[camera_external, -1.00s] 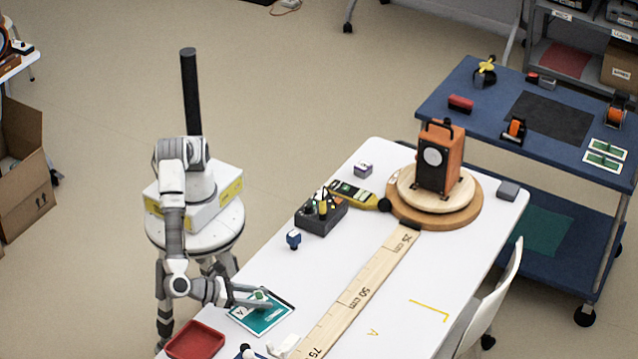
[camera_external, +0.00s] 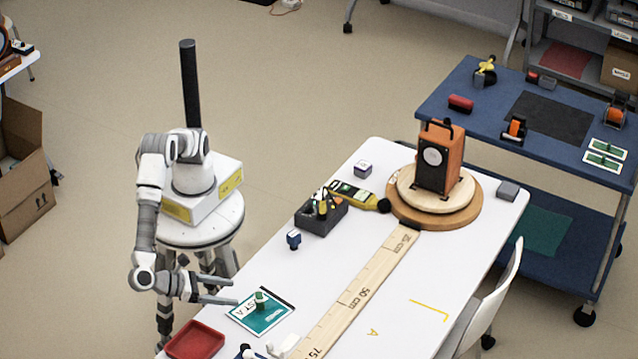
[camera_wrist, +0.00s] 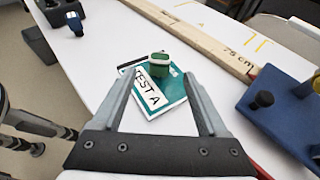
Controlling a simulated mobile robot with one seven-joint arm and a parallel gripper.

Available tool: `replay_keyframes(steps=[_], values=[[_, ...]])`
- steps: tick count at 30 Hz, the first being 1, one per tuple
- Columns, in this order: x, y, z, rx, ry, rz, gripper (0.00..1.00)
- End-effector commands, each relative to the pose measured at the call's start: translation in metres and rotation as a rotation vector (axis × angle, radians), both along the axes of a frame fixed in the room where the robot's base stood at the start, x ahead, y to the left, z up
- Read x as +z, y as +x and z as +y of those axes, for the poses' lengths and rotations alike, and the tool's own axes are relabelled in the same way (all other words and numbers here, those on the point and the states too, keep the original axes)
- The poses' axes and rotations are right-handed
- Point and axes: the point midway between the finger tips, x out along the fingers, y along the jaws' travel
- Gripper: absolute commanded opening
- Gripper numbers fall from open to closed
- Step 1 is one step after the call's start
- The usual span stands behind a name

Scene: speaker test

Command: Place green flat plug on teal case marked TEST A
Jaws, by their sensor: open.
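The teal case marked TEST A (camera_external: 273,317) lies flat on the white table's near left part; it also shows in the wrist view (camera_wrist: 172,95). The green flat plug (camera_external: 260,300) stands on the case; in the wrist view the plug (camera_wrist: 159,63) sits near the case's far edge, beside the white label. My gripper (camera_external: 234,294) is open and empty, to the left of the plug and apart from it. In the wrist view my gripper's fingers (camera_wrist: 163,82) are spread wide, with the case and plug beyond and between them.
A red tray (camera_external: 195,340) lies at the table's near left edge. A wooden ruler (camera_external: 355,296) runs along the table. A blue stamp-like object (camera_external: 293,238) and a dark box of tools (camera_external: 320,216) stand farther back. An orange speaker (camera_external: 440,160) stands on a round wooden base.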

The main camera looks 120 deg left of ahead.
Motion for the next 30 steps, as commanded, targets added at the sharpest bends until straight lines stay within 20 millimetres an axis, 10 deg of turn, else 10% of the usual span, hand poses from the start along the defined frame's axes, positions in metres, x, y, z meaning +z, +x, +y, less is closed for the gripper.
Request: replay_keyframes(steps=[24, 30], values=[[0.009, -0.017, -0.017, 0.001, 0.001, 0.001, 0.76], [0.021, -0.009, 0.006, 0.061, -0.044, 0.005, 0.76]])
